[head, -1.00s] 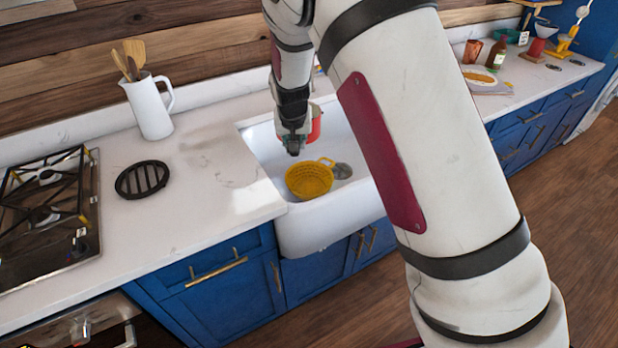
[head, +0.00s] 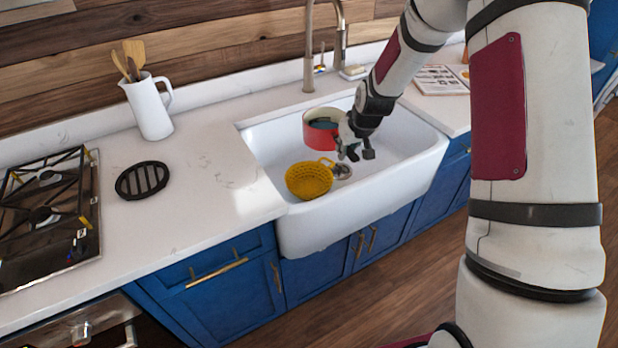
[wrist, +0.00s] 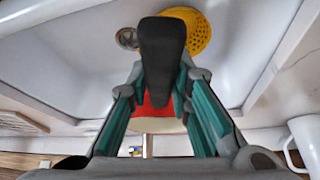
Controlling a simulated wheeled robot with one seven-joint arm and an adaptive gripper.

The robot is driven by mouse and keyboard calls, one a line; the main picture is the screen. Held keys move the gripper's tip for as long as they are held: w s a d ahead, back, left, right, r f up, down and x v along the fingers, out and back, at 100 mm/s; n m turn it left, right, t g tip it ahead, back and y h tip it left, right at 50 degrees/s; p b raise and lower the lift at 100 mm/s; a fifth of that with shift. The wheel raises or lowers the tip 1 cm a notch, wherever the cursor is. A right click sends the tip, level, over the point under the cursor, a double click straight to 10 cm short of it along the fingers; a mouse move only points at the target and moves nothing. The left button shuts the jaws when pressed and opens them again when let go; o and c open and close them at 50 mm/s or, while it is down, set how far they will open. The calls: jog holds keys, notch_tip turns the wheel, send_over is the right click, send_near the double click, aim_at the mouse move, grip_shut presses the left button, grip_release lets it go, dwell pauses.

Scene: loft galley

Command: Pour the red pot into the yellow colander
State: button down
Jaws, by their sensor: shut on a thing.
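The red pot (head: 312,140) hangs over the back of the white sink, with a pale rim and something dark teal inside. Its opening faces up; I cannot tell if it is slightly tilted. My gripper (head: 352,146) is at the pot's right side, shut on its handle. In the wrist view a dark handle (wrist: 162,45) lies between the fingers, and part of the red pot (wrist: 155,112) shows behind them. The yellow colander (head: 309,181) sits in the sink's front left part, in front of and below the pot, apart from it. It also shows in the wrist view (wrist: 200,32).
The sink (head: 405,165) has free room at right, with a drain (head: 342,171) beside the colander. A tall faucet (head: 309,50) stands behind the pot. A white pitcher (head: 148,108) with wooden utensils, a black trivet (head: 142,180) and a gas stove (head: 45,210) are left.

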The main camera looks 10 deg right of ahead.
jog(key=shift+s+d+f+n+y+p, duration=0.2)
jog(key=shift+s+d+f+n, duration=0.3)
jog(key=shift+d+f, duration=1.5)
jog(key=shift+s+d+f+n+y+p, duration=0.4)
jog(key=shift+d+f, duration=0.5)
jog(key=shift+d, duration=2.15)
jog(key=shift+s+d+f+n+p, duration=0.1)
jog(key=shift+s+d+f+n, duration=0.4)
jog(key=shift+d+f, duration=1.5)
jog(key=shift+s+d+r, duration=0.1)
jog(key=shift+d+r, duration=0.4)
jog(key=shift+r, duration=0.05)
